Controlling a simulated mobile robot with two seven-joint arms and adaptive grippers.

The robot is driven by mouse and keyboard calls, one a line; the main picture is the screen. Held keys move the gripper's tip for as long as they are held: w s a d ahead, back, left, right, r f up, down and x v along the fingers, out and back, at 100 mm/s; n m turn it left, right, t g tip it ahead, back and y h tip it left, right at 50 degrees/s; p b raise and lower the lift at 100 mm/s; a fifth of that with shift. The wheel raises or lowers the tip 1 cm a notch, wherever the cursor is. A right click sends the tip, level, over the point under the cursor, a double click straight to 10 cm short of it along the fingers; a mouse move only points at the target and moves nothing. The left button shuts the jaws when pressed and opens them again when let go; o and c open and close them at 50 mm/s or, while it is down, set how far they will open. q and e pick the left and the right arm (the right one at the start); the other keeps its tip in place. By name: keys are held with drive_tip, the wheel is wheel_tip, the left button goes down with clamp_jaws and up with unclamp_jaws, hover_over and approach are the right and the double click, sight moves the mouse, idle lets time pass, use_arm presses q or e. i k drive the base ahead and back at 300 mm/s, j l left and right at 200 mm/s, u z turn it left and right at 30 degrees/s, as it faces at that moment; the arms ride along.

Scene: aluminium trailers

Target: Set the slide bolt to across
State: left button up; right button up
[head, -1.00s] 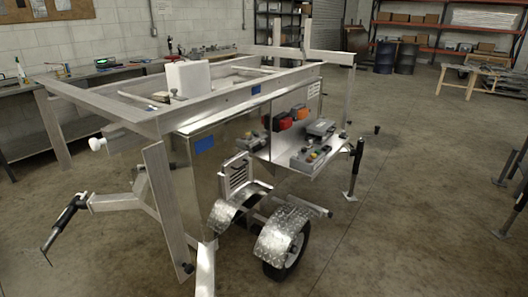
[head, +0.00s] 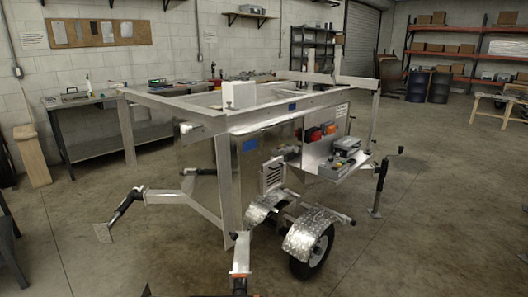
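An aluminium trailer (head: 228,190) stands in the middle of the head view, with an open top frame (head: 165,101) and shiny side panels. A shelf on its right side carries grey control boxes (head: 343,161), with a red box (head: 313,135) and an orange box (head: 330,128) behind them. I cannot make out a slide bolt or its position at this distance. Neither of my grippers can be made out in the view.
Diamond-plate fenders (head: 308,229) and a wheel (head: 320,250) are low on the near side. Outrigger legs stick out, one at left (head: 127,205) and one at right (head: 380,187). A workbench (head: 110,105) lines the back wall.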

sight(296, 150)
drive_tip(key=i+l+u, duration=0.1)
drive_tip(key=u, duration=1.2)
drive_tip(key=i+l, duration=0.1)
drive_tip(key=l, duration=1.1)
drive_tip(key=i+l, duration=0.15)
drive_tip(key=l, duration=0.45)
drive_tip(key=i+l, duration=0.1)
drive_tip(key=l, duration=0.5)
drive_tip(key=i+l, duration=0.1)
drive_tip(key=l, duration=0.5)
